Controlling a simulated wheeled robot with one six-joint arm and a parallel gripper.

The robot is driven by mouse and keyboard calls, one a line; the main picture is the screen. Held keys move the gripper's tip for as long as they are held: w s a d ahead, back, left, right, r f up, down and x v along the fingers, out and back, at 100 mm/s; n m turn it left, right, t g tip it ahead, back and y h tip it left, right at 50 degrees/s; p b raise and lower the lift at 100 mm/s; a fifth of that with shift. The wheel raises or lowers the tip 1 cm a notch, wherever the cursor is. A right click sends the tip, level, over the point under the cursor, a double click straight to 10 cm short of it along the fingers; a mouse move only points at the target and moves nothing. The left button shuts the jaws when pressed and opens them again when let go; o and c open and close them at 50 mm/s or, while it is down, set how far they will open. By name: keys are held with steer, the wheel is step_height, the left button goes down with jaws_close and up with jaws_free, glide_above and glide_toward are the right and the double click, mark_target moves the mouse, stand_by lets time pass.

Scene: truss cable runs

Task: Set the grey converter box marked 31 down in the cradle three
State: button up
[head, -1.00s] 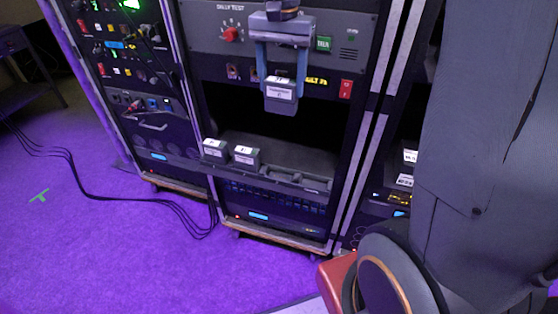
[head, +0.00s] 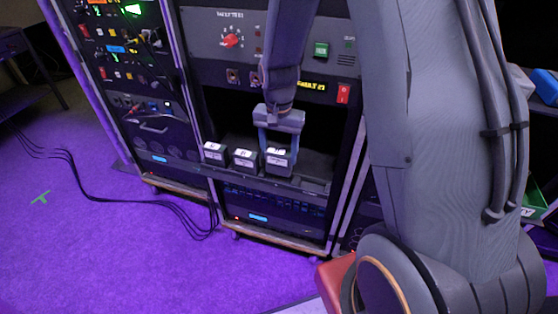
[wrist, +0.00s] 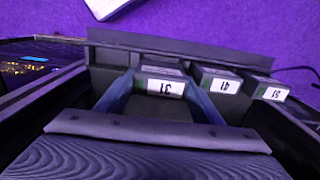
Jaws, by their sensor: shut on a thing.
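The grey converter box marked 31 (wrist: 160,84) is between the two blue fingers of my gripper (head: 278,148), which is shut on it. It also shows in the head view (head: 279,162), upright, label facing out. It stands third from the left in the cradle row (head: 310,184), beside the box marked 41 (wrist: 220,82) and about level with it. I cannot tell whether its underside touches the cradle floor. The box marked 51 (wrist: 270,91) sits beyond 41; both also show in the head view, 41 (head: 245,160) and 51 (head: 214,151).
An empty cradle space (wrist: 110,56) lies beside box 31, left in the wrist view. The rack panel with a red knob (head: 231,41) and a red switch (head: 343,93) stands above the bay. Black cables (head: 130,198) lie on the purple floor at left.

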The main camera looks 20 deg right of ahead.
mark_target(279, 161)
steer(key=shift+f, duration=1.9)
steer(key=o, duration=1.3)
steer(key=shift+f, duration=0.1)
steer(key=shift+c, duration=0.2)
step_height(279, 161, up, 11)
steer(key=shift+f+b, duration=0.1)
steer(key=shift+b, duration=0.4)
steer(key=shift+r, duration=0.65)
steer(key=s+r+n, duration=0.2)
steer(key=s+n, duration=0.5)
steer(key=s, duration=1)
steer(key=shift+s+r, duration=0.15)
steer(key=shift+a, duration=0.1)
